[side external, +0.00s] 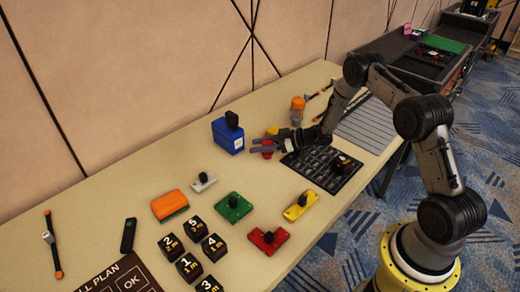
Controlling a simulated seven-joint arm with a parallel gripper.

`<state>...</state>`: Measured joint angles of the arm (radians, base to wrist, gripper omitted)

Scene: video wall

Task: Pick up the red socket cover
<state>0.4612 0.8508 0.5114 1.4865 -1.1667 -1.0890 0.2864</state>
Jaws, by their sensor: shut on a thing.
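My gripper (267,145) reaches left over the far side of the table, with purple fingers shut on a small red piece (267,154). The fingers partly hide this piece, and its shape is too small to make out. Whether it touches the table is not clear. A red plate with a black knob (268,241) lies apart from the gripper at the near edge of the table. I cannot tell from this view which of the two red things is the socket cover.
A blue box (228,136) stands just left of my gripper. A black grid board (322,172) lies beneath my wrist. Green (235,207), yellow (300,206) and white (203,183) knobbed pieces and several numbered black cubes (189,266) lie nearer. An orange-topped bottle (297,109) stands behind.

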